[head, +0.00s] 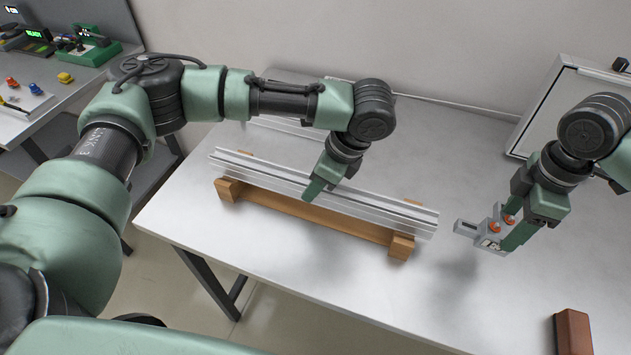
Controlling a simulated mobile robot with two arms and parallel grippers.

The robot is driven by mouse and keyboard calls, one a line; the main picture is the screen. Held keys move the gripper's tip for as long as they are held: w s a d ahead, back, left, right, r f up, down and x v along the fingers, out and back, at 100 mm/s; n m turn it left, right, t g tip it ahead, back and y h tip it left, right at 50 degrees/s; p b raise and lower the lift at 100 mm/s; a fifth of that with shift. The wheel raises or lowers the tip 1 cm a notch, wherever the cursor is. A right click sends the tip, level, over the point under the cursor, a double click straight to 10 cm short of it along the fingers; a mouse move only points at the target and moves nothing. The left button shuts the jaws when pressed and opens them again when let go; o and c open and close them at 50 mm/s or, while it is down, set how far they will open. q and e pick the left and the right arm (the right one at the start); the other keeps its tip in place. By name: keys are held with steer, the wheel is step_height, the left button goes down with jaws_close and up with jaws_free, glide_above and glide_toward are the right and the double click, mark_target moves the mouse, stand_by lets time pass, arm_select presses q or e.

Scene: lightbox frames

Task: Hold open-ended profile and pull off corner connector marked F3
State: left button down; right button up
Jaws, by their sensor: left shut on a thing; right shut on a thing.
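The open-ended profile (390,210) is a long silver aluminium bar lying across a wooden cradle (300,215) on the white table. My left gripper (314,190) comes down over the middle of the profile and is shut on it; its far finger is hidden. The corner connector (492,228) is a small grey metal piece with orange screws and a partly hidden dark mark on a white label. My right gripper (512,232) is shut on it. The connector is apart from the profile's right end, with a gap between them.
A brown block (573,332) stands at the table's lower right. A white framed panel (565,105) stands at the back right. A side bench (50,95) at the far left carries coloured parts and small devices. The table front between cradle and brown block is clear.

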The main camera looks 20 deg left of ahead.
steer(key=shift+r, duration=0.65)
arm_select(q)
steer(key=c, duration=0.8)
jaws_free()
steer(key=shift+c, duration=0.2)
steer(key=v, duration=1.2)
steer(key=shift+s+f, duration=0.1)
arm_select(e)
steer(key=shift+s+f, duration=0.1)
